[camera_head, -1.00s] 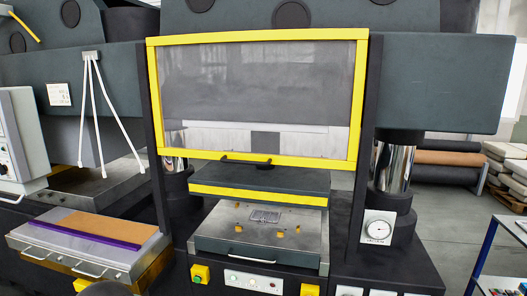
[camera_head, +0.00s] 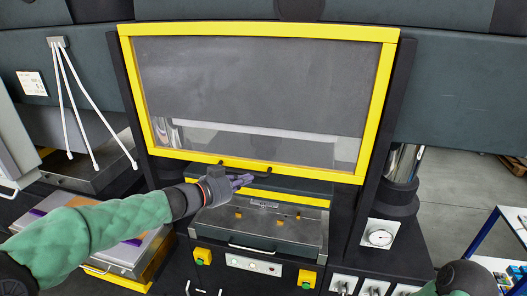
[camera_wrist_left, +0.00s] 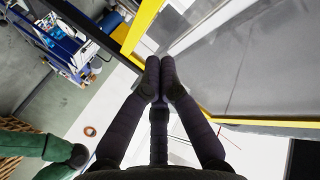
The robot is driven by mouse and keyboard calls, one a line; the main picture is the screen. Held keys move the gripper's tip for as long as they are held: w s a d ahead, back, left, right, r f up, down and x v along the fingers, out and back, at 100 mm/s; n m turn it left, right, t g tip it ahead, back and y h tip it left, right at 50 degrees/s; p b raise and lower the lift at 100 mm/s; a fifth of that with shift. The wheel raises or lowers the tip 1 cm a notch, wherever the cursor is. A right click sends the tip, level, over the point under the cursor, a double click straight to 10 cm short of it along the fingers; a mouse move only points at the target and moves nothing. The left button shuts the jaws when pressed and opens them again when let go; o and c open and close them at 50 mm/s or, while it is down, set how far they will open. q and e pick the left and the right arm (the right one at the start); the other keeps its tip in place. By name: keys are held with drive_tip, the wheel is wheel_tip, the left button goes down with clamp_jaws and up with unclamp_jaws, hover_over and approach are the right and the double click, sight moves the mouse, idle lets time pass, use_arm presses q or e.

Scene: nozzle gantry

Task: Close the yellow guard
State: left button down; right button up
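The yellow guard (camera_head: 258,168) is a yellow frame around a clear pane, raised in front of the press, with its lower edge above the press bed. My left gripper (camera_head: 246,181) is just below and in front of the handle, pointing right. In the left wrist view its fingertips (camera_wrist_left: 161,76) are together, with nothing visible between them. The yellow frame also shows there (camera_wrist_left: 145,22), beyond the fingers. Whether the fingertips touch the guard is unclear. My right gripper is not in view; only part of my right arm shows.
The press bed (camera_head: 262,232) with small yellow blocks lies below the guard. A blue-framed cart (camera_head: 490,232) stands at right, and a metal tray (camera_head: 125,268) is at left.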

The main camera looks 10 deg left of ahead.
use_arm(q)
drive_tip(key=w+a+f+x, duration=0.1)
drive_tip(key=x, duration=0.9)
drive_tip(key=shift+a+m, duration=0.3)
drive_tip(key=shift+a, duration=0.05)
drive_tip(key=shift+f, duration=0.15)
